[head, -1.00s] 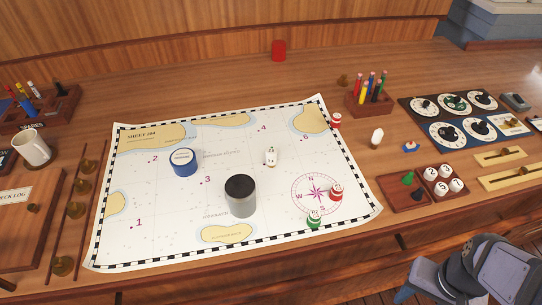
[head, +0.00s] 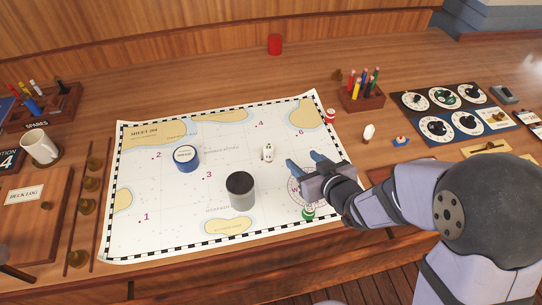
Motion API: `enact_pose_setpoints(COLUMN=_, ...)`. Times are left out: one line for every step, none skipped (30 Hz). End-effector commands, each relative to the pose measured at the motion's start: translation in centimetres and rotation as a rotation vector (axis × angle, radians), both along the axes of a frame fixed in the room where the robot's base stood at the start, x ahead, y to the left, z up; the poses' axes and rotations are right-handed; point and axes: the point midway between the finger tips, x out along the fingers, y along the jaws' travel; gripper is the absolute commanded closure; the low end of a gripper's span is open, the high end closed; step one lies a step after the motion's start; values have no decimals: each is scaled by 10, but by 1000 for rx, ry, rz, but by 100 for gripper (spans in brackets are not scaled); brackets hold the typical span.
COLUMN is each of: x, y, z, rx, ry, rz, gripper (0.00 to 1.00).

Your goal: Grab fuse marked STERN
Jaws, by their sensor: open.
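A wooden rack with a SPARES label (head: 37,125) stands at the far left in the head view. Small coloured cylinders (head: 36,88), some pale with red or yellow, stand in it, with a blue piece (head: 33,106) in front. They may be fuses, but I cannot read STERN on any of them. My gripper (head: 304,160) is open and empty over the right part of the chart, far to the right of the rack.
A chart (head: 150,195) fills the table's middle. On it stand a blue round tin (head: 186,163), a grey black-topped cylinder (head: 240,192), a white figure (head: 268,153) and a green-white piece (head: 308,213).

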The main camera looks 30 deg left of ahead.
Motion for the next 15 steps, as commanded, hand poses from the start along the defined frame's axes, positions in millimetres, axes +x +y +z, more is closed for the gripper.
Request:
enact_pose_setpoints(x=-8, y=15, z=-3, rx=31, ry=-14, rz=37, gripper=53)
enact_pose_setpoints(x=-12, y=22, z=-2, rx=48, ry=-20, rz=52, gripper=53)
enact_pose_setpoints(x=-16, y=29, z=0, rx=67, ry=-27, rz=70, gripper=53)
enact_pose_setpoints(x=-19, y=33, z=2, rx=79, ry=-33, rz=80, gripper=53)
enact_pose_setpoints(x=-21, y=36, z=3, rx=88, ry=-36, rz=88, gripper=53)
enact_pose_setpoints(x=-23, y=39, z=4, rx=98, ry=-41, rz=96, gripper=53)
enact_pose_setpoints(x=-24, y=41, z=5, rx=103, ry=-42, rz=100, gripper=53)
enact_pose_setpoints(x=-24, y=42, z=6, rx=105, ry=-43, rz=103, gripper=53)
enact_pose_setpoints(x=-25, y=42, z=6, rx=107, ry=-43, rz=104, gripper=53)
enact_pose_setpoints(x=-24, y=43, z=6, rx=107, ry=-44, rz=104, gripper=53)
enact_pose_setpoints(x=-24, y=43, z=7, rx=107, ry=-43, rz=104, gripper=53)
enact_pose_setpoints(x=-23, y=44, z=6, rx=107, ry=-43, rz=104, gripper=53)
enact_pose_setpoints(x=-23, y=45, z=6, rx=106, ry=-42, rz=102, gripper=53)
enact_pose_setpoints(x=-22, y=46, z=5, rx=106, ry=-42, rz=102, gripper=53)
enact_pose_setpoints(x=-21, y=48, z=5, rx=106, ry=-43, rz=103, gripper=53)
